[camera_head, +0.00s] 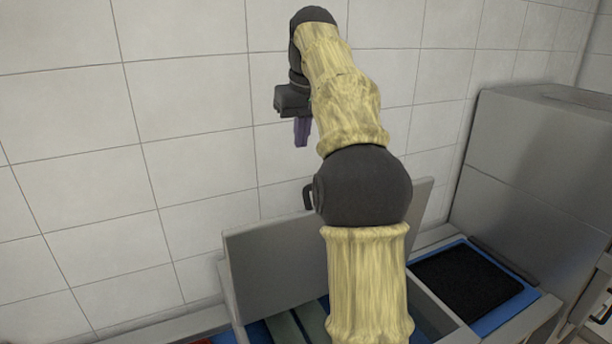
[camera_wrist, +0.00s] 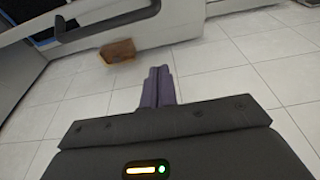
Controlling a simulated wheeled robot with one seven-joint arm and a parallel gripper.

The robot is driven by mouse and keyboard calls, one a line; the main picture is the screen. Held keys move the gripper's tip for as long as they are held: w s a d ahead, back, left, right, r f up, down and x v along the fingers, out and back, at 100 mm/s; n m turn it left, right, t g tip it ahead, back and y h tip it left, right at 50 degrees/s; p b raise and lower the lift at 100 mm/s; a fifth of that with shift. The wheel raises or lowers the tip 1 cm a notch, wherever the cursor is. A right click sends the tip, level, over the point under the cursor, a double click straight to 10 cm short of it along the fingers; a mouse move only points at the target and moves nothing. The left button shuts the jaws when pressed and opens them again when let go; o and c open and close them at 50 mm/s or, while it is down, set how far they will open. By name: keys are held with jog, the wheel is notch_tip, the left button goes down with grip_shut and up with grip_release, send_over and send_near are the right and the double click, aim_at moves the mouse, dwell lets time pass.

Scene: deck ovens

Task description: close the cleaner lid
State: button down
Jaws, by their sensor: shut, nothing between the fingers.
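The cleaner lid (camera_head: 275,262) is a flat grey panel standing raised at the back of the low unit, partly hidden behind my arm. A dark handle (camera_head: 308,196) shows at its upper edge, beside my arm's joint. My gripper (camera_head: 302,133), with purple fingers, is shut and empty. In the head view it appears above the lid against the tiled wall, apart from the lid. In the wrist view my gripper (camera_wrist: 158,85) points over pale tiles, its fingers together. A dark bar handle (camera_wrist: 105,20) on a grey panel shows at the upper left there.
Under the lid is an open compartment with blue and greenish parts (camera_head: 285,327). To its right is a blue-rimmed bay with a black mat (camera_head: 466,282), beside a tall grey cabinet (camera_head: 535,185). A brown block (camera_wrist: 118,51) shows in the wrist view. The wall (camera_head: 190,130) is bare.

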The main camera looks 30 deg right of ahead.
notch_tip(320, 180, down, 8)
jog(key=s, duration=0.2)
jog(key=shift+f, duration=0.25)
dwell(0.5)
jog(key=shift+f+b, duration=0.1)
jog(key=shift+b, duration=0.25)
